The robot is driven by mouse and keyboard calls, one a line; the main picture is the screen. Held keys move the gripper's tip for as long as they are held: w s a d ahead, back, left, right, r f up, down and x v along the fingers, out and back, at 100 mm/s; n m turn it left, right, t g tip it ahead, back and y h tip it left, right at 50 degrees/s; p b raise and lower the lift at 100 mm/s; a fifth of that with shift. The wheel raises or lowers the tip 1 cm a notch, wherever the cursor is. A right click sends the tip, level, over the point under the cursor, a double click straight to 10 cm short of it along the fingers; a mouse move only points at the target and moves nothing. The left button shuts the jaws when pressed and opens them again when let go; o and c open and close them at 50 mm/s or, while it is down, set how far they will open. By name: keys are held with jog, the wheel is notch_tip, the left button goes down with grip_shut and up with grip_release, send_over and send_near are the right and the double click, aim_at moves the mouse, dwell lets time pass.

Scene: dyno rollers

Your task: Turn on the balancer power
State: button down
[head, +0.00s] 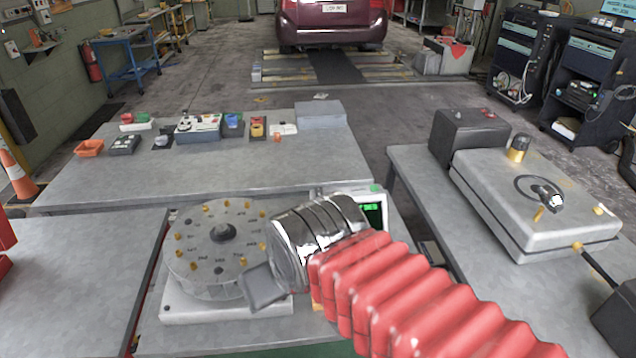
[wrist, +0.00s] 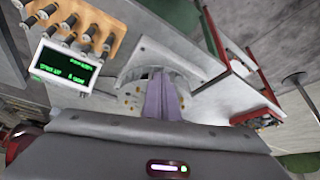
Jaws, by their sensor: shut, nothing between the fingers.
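A round grey drum (head: 220,235) with brass pins and markings around its top and a dark centre knob sits on a white base (head: 225,308). A small display unit (head: 374,212) with green text stands to its right; it also shows at the upper left of the wrist view (wrist: 65,68). No power switch labelled for the balancer can be made out. My gripper (head: 264,289) is shut and empty, just in front of the drum's right side; its arm hides part of the bench. In the wrist view, its fingers (wrist: 161,88) cover part of the drum (wrist: 130,100). Contact cannot be told.
Several switch boxes (head: 198,128) and an orange tray (head: 89,148) stand on the back table (head: 300,165). A large metal case (head: 535,210) with a knob lies on the right table. In the wrist view, a tan rack (wrist: 85,22) holds dark-handled pieces beside the display.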

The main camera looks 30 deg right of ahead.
jog(key=w+d+r+m, duration=0.1)
jog(key=w+d+r, duration=0.3)
jog(key=w, duration=0.4)
jog(key=m+g+h, duration=0.2)
jog(key=m, duration=0.2)
send_over(319, 189)
jog(key=s+a, duration=0.2)
jog(key=s, duration=0.3)
jog(key=f, duration=0.1)
jog(key=shift+w+f, duration=0.15)
jog(key=shift+f, duration=0.1)
jog(key=x, duration=1.3)
jog(key=shift+s+a+f, duration=0.25)
jog(key=shift+f, duration=0.25)
jog(key=shift+a, duration=0.1)
